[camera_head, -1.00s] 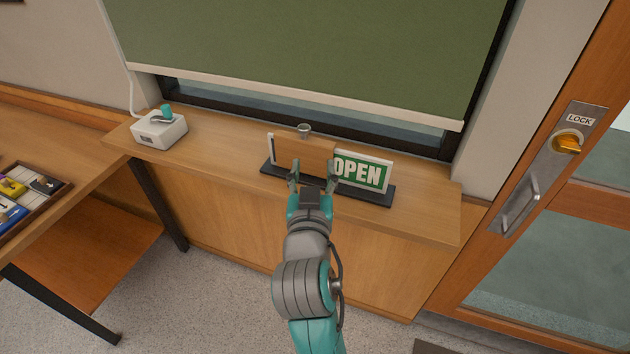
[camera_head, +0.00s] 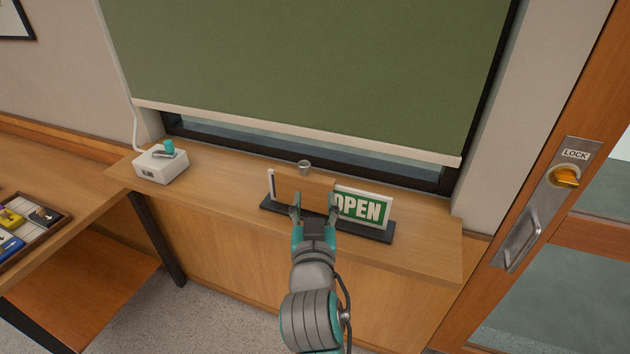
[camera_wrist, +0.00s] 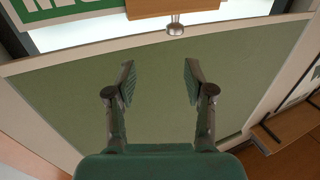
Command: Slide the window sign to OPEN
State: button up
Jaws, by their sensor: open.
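The window sign stands in a dark base (camera_head: 378,231) on the wooden ledge. Its plain wooden slider panel (camera_head: 303,184) covers the left part, with a small metal knob (camera_head: 304,168) at its top. The green OPEN face (camera_head: 365,208) shows on the right, its first letter partly hidden by a finger. My gripper (camera_head: 315,210) is open and empty in front of the panel's lower part; contact cannot be told. In the wrist view, the open fingers (camera_wrist: 158,82) stand apart below the knob (camera_wrist: 175,26) and panel (camera_wrist: 180,6); green lettering (camera_wrist: 65,12) shows top left.
A green blind (camera_head: 300,70) hangs behind the sign, over the window. A white box with a teal-topped lever (camera_head: 160,164) stands at the ledge's left end. A door with a LOCK plate (camera_head: 562,190) is at right. The ledge beside the sign is clear.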

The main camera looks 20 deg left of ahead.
send_over(305, 186)
jog(key=d, duration=0.3)
jog(key=shift+s, duration=0.45)
jog(key=shift+a, duration=0.1)
